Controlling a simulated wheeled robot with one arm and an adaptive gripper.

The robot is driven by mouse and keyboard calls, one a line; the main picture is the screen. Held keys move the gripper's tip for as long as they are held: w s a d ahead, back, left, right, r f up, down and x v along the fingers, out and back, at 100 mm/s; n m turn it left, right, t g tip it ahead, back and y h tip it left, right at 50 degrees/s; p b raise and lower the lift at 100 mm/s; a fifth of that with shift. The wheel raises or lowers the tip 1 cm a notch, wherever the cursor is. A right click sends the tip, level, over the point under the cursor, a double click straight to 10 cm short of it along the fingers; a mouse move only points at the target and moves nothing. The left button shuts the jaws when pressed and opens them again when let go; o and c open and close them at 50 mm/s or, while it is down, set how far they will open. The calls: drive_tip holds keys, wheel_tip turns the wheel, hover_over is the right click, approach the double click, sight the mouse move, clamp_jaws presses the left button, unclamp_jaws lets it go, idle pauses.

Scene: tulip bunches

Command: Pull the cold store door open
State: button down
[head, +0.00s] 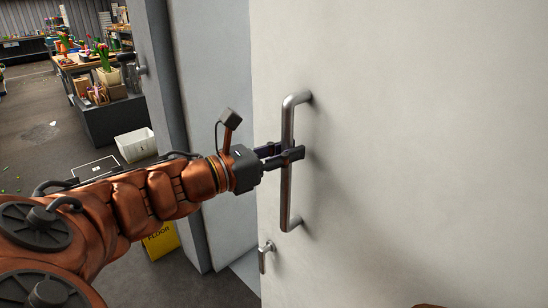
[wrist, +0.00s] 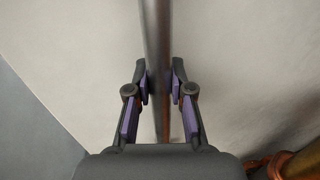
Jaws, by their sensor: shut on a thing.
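The cold store door (head: 420,140) is a large pale panel filling the right of the head view. It stands ajar, with a gap along its left edge beside the grey frame (head: 165,80). Its vertical metal bar handle (head: 288,195) is near that edge. My gripper (head: 292,153) is shut on the bar about midway up. In the wrist view the bar (wrist: 155,40) runs between the two purple-padded fingers (wrist: 160,85), one on each side. A small lever (head: 264,258) sits on the door below the handle.
A yellow floor sign (head: 160,242) stands behind my arm, partly hidden. A white box (head: 136,145) is on the floor at the left. Beyond is a table with potted tulips (head: 104,60). The floor at the far left looks mostly open.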

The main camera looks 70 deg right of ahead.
sight(327, 153)
drive_tip(key=shift+s+a+b, duration=0.35)
drive_tip(key=shift+s, duration=0.3)
drive_tip(key=shift+s+a+b, duration=0.35)
drive_tip(key=shift+s, duration=0.35)
drive_tip(key=shift+s+a+b, duration=0.35)
drive_tip(key=shift+s, duration=0.3)
drive_tip(key=c, duration=1)
unclamp_jaws()
drive_tip(key=shift+a, duration=0.1)
drive_tip(key=shift+v, duration=5.95)
drive_tip(key=shift+r, duration=0.1)
drive_tip(key=shift+c, duration=0.2)
